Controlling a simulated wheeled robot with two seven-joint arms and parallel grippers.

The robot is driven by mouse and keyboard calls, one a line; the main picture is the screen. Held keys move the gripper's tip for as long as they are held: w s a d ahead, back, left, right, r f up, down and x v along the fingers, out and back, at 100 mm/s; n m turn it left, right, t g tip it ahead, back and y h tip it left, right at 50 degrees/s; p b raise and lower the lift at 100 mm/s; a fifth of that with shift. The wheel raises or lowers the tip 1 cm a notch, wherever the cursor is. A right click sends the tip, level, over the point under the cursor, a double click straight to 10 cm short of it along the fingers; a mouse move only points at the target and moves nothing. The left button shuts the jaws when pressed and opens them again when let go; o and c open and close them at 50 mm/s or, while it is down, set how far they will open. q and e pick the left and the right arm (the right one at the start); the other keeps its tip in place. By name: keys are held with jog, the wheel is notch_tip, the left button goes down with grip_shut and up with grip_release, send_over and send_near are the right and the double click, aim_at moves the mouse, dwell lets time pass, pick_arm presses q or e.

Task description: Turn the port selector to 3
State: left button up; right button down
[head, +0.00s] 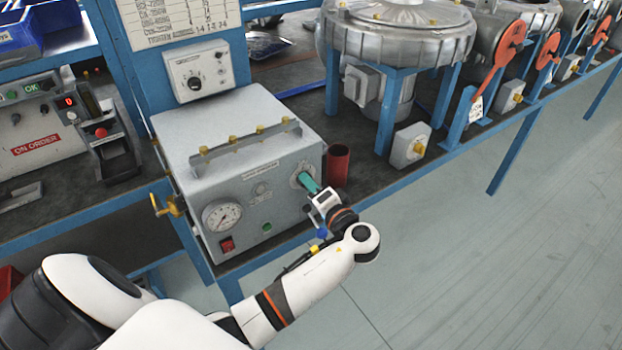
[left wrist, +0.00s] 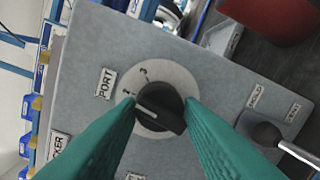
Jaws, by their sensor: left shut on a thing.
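The port selector is a black knob (left wrist: 160,106) on a pale round dial (left wrist: 172,76), on the front of a grey box (head: 235,125). In the left wrist view a PORT label (left wrist: 105,83) sits beside the dial. A 3 shows at the dial's edge, with another mark beside it that is hard to read. The knob's white line points left in that view, nearer that other mark than the 3. My left gripper (head: 309,186) has its teal fingers on either side of the knob, shut on it. The fingers hide part of the dial. My right gripper is not in view.
A dark red cylinder (head: 338,165) stands just right of the box. A gauge (head: 222,215) and red switch (head: 227,244) are lower left on the panel. A large metal blower (head: 398,45) stands behind.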

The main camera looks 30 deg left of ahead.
pick_arm(q)
jog(key=shift+w+r+m+g+p, duration=0.1)
jog(key=shift+m+g+p, duration=0.05)
jog(key=shift+m+p, duration=1.25)
jog(key=shift+r+m+g+p, duration=0.15)
jog(key=shift+m+p, duration=0.8)
jog(key=shift+m, duration=0.75)
jog(key=shift+f, duration=0.15)
jog(key=o, duration=0.9)
jog(key=shift+o, duration=0.2)
jog(key=shift+d, duration=0.1)
